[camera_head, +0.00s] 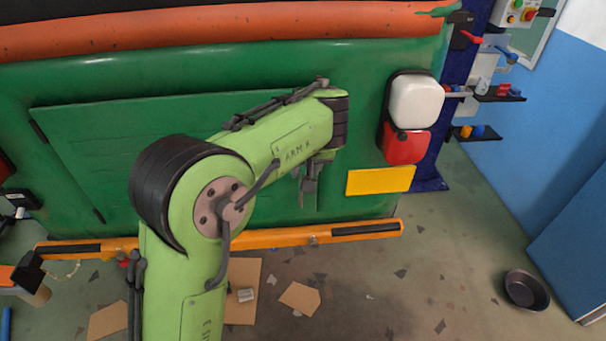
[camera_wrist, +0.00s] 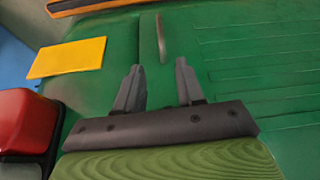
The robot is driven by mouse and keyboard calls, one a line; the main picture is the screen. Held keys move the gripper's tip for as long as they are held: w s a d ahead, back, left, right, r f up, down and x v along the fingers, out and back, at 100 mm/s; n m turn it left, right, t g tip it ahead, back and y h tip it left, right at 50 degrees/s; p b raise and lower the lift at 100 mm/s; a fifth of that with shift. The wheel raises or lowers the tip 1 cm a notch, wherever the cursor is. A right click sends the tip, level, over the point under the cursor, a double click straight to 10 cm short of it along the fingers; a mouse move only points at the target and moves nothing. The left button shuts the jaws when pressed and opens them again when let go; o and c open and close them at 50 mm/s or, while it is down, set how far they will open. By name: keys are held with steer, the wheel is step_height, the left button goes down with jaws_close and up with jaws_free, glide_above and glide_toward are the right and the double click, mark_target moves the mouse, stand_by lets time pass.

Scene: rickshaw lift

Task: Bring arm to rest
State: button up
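My green arm rises from the bottom of the head view and bends right in front of the green rear panel of the rickshaw (camera_head: 110,150). My gripper (camera_head: 308,190) hangs at the arm's end, small and partly hidden by the wrist. In the wrist view my gripper (camera_wrist: 160,82) shows two dark fingers apart with nothing between them. Beyond the fingers is the green panel (camera_wrist: 240,50) with a raised vertical strip (camera_wrist: 150,40). I cannot tell the exact distance from fingers to panel.
A white and red tail light (camera_head: 415,100) and a yellow plate (camera_head: 380,180) are right of my gripper. An orange bumper (camera_head: 345,233) runs below. Cardboard pieces (camera_head: 300,297) litter the floor. A dark bowl (camera_head: 526,290) lies right, near a blue cabinet (camera_head: 575,250).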

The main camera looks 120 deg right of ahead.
steer(key=shift+a+r, duration=0.1)
steer(key=shift+r, duration=0.2)
steer(key=shift+w, duration=0.1)
stand_by(0.4)
